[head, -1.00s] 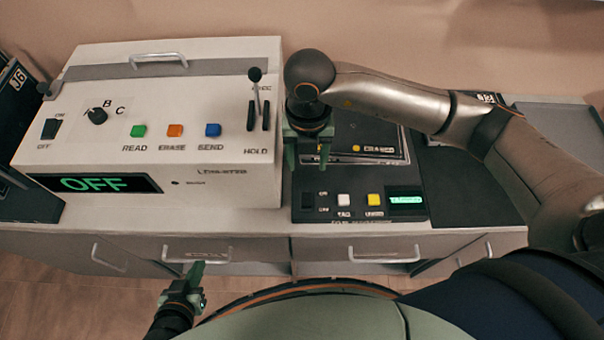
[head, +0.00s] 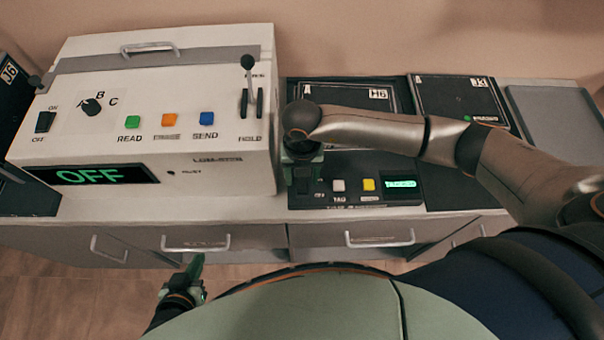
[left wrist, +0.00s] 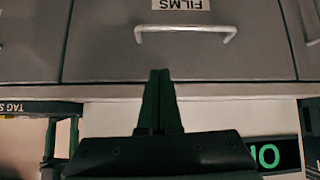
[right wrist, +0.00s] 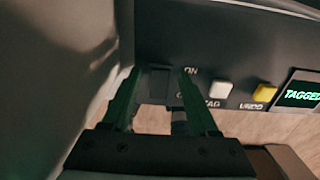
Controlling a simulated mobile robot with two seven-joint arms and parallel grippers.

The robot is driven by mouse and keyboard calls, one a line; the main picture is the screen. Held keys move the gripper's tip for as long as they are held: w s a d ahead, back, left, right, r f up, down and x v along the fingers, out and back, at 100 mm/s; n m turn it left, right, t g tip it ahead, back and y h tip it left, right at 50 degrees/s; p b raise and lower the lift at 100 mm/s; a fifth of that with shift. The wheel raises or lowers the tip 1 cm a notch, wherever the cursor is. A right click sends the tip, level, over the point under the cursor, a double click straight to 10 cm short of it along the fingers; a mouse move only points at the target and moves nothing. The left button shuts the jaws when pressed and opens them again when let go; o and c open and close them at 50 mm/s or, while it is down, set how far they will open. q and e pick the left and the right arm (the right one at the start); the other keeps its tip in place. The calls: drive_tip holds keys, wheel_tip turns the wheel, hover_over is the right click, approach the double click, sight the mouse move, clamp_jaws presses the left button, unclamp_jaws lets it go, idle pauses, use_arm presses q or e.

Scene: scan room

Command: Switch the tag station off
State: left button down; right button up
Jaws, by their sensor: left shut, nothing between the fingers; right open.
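The tag station (head: 412,194) is the black panel right of the white machine. It has a white TAG button (head: 338,185), a yellow UNDO button (head: 368,184) and a lit green display (head: 400,184), which reads TAGGED in the right wrist view (right wrist: 303,94). Its dark power switch (right wrist: 157,82) shows between my right fingertips; I cannot tell its position or whether they touch it. My right gripper (right wrist: 158,74) is open over the panel's left end; in the head view the wrist mostly hides it. My left gripper (head: 196,268) is shut and empty, low in front of the drawers.
The white machine (head: 222,170) stands close left of my right gripper, with a lever (head: 248,80) and a display (head: 104,175) reading OFF. Black cases H6 (head: 350,92) and J1 (head: 455,95) lie behind. A grey tray (head: 560,120) lies right. A FILMS drawer (left wrist: 90,50) faces my left gripper.

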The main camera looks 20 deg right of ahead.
clamp_jaws()
idle(0.3)
idle(0.3)
drive_tip(key=shift+s+t, duration=0.25)
drive_tip(key=shift+t, duration=0.45)
drive_tip(key=shift+s+a+f+t+h+b, duration=0.15)
drive_tip(key=shift+t+h+b, duration=0.1)
drive_tip(key=shift+t+b, duration=0.2)
drive_tip(key=shift+s+r+t+h+b, duration=0.1)
drive_tip(key=shift+t+h+b, duration=0.2)
drive_tip(key=shift+t, duration=0.25)
drive_tip(key=shift+t+b, duration=0.3)
drive_tip(key=shift+t, duration=0.2)
drive_tip(key=shift+r, duration=0.2)
